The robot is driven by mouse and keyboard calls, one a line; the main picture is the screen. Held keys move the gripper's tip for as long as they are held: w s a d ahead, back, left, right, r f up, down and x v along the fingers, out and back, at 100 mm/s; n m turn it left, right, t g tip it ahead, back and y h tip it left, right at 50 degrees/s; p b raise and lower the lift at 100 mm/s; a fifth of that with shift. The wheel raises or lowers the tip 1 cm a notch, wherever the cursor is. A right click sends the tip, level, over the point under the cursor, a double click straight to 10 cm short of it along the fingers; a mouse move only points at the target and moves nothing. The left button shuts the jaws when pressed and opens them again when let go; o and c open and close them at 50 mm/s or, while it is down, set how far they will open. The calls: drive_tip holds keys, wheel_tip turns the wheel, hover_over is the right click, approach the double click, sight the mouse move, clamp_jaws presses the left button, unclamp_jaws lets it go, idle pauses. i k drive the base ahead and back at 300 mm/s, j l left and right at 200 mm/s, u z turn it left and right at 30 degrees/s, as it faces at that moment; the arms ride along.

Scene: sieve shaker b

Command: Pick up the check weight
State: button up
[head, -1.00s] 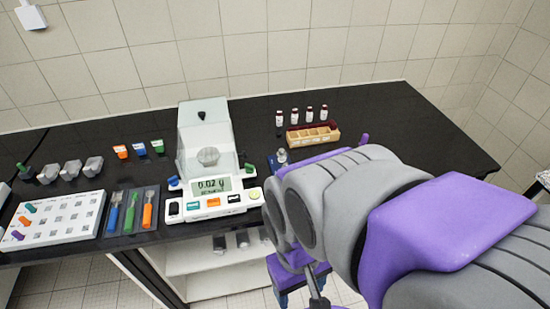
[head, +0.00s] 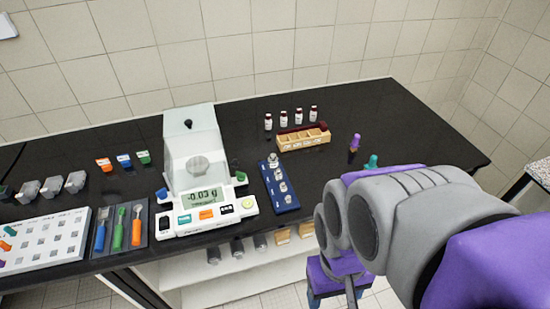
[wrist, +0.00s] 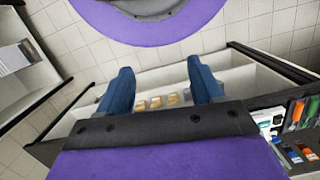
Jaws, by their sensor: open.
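Several silver metal weights stand in a blue holder (head: 264,173) on the black bench, right of the balance. The largest weight (head: 272,159) is at the back of the row. I cannot tell which one is the check weight. My gripper (wrist: 160,68) is open in the wrist view, with two blue fingers apart and nothing between them. It points toward the shelves under the bench, away from the holder. In the head view my arm covers the right front, and the gripper's lower part hangs in front of the bench edge.
The balance (head: 193,150) reads about -0.03 g. A wooden box (head: 303,138) and several small bottles (head: 298,114) stand behind the holder. A purple-topped item (head: 355,143) and a teal-topped item (head: 372,161) stand near my arm. Shelves (head: 235,267) lie below the bench.

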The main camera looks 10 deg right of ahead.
sight(277, 174)
drive_tip(key=l+u, duration=0.4)
drive_tip(key=l, duration=0.35)
drive_tip(key=k+l+u, duration=0.1)
drive_tip(key=l+u, duration=0.35)
drive_tip(key=l, duration=0.3)
